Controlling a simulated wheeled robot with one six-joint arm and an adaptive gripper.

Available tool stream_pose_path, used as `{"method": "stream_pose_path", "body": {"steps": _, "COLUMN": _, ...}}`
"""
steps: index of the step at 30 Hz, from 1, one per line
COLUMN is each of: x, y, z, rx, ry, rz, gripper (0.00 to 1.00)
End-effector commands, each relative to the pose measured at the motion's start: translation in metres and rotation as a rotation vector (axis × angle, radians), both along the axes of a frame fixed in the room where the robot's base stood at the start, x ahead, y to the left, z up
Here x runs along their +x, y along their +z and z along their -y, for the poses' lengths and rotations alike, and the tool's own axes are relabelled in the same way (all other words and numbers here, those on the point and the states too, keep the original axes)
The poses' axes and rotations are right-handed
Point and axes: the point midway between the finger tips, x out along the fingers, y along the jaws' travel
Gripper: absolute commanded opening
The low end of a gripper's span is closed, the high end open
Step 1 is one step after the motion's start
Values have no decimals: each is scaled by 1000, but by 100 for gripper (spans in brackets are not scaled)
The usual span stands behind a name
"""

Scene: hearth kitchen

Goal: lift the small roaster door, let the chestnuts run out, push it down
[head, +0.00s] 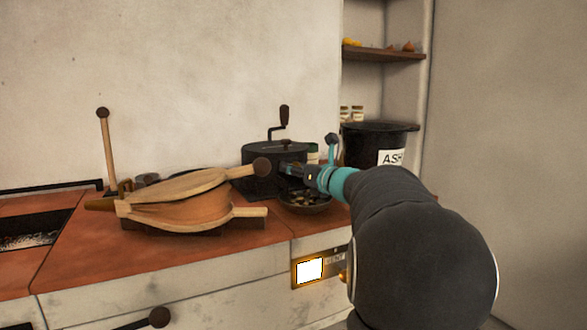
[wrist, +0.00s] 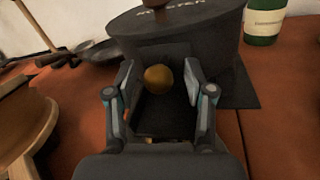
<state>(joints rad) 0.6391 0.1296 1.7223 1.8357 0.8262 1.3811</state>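The dark roaster (head: 262,155) stands on the red tiled counter, with a crank (head: 284,117) on top. The wrist view shows its lettered drum (wrist: 190,30) up close. A round brass knob (wrist: 158,79) sits low on its front, over a dark panel (wrist: 160,118) that seems to be the small door; how far it is raised I cannot tell. My gripper (wrist: 160,88) is open, its fingers on either side of the knob with gaps showing. In the head view my gripper (head: 296,171) is at the roaster's front. A bowl (head: 304,208) with chestnuts stands just below it.
Bellows (head: 185,202) lie left of the roaster, one handle reaching close to my gripper. A black ash bucket (head: 365,147) stands behind right. A green bottle (wrist: 265,20) stands beside the roaster. A drawer front (head: 200,280) is below the counter edge.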

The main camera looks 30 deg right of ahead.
Motion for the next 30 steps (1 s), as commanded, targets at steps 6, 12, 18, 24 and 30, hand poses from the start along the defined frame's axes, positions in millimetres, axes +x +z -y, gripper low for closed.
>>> {"method": "stream_pose_path", "body": {"steps": 6, "x": -1, "y": 1, "z": 0, "rx": -1, "ry": 0, "rz": 2, "gripper": 53}}
{"method": "stream_pose_path", "body": {"steps": 12, "x": -21, "y": 2, "z": 4, "rx": -2, "ry": -4, "rz": 3, "gripper": 53}}
{"method": "stream_pose_path", "body": {"steps": 18, "x": -60, "y": 2, "z": 10, "rx": -1, "ry": -6, "rz": 3, "gripper": 53}}
{"method": "stream_pose_path", "body": {"steps": 24, "x": -95, "y": 2, "z": 15, "rx": -1, "ry": -5, "rz": 2, "gripper": 53}}
{"method": "stream_pose_path", "body": {"steps": 30, "x": -115, "y": 1, "z": 18, "rx": -1, "ry": -2, "rz": 1, "gripper": 53}}
